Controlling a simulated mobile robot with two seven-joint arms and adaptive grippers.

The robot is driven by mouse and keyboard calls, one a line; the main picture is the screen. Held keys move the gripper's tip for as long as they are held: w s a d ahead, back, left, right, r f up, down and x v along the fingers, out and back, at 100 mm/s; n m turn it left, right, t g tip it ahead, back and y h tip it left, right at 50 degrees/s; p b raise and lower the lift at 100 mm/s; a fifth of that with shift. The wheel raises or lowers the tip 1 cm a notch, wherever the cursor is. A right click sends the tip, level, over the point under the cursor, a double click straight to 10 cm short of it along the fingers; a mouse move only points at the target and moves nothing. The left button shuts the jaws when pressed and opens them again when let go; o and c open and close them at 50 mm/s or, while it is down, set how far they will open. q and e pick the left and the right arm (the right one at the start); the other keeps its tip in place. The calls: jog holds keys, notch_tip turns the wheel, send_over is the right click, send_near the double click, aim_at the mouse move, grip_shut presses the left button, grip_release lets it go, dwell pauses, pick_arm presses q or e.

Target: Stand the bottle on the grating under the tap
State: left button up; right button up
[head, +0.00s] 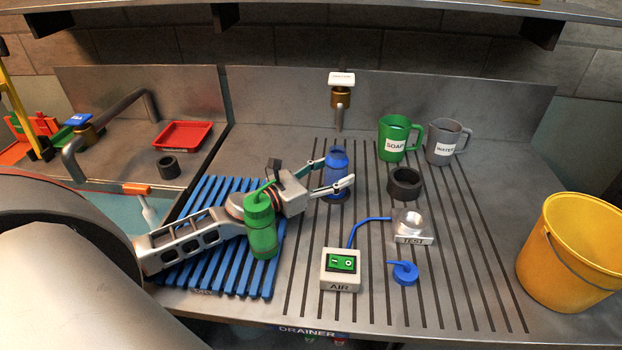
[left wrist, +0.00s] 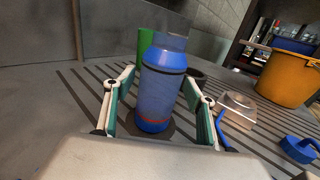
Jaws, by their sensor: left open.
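A translucent blue bottle (head: 337,166) stands upright on the grooved steel drainer, below and in front of the brass tap (head: 341,98) on the back wall. My left gripper (head: 334,176) is open, with one finger on each side of the bottle. In the left wrist view the bottle (left wrist: 160,88) stands between the spread fingers (left wrist: 162,108), with gaps visible on both sides. A dark round patch (left wrist: 172,134) shows around its base; I cannot tell whether it is a grating or a shadow. My right gripper is not in view.
A green bottle (head: 262,232) overlaps my left arm at the blue slatted rack (head: 190,273). Green (head: 392,146) and grey (head: 441,150) mugs, a black ring (head: 405,183), a TEST block (head: 411,226) and an AIR switch box (head: 341,279) stand rightward. A yellow bucket (head: 570,250) is at far right.

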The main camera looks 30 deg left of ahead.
pick_arm(q)
jog(key=shift+s+f, duration=0.35)
jog(key=shift+s, duration=0.05)
jog(key=v, duration=0.3)
jog(key=b+v, duration=0.1)
jog(key=v, duration=0.2)
jog(key=b+v, duration=0.1)
jog(key=v, duration=0.2)
jog(key=shift+s+a+r, duration=0.25)
jog(key=shift+s+r, duration=0.05)
jog(key=shift+r, duration=0.1)
jog(key=shift+s+a+r+b, duration=0.1)
jog(key=shift+s+a+b, duration=0.2)
jog(key=shift+s, duration=0.35)
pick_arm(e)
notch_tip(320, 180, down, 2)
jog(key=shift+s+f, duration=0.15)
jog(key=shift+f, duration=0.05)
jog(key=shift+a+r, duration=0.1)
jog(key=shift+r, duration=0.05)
pick_arm(q)
jog(key=shift+a, duration=0.1)
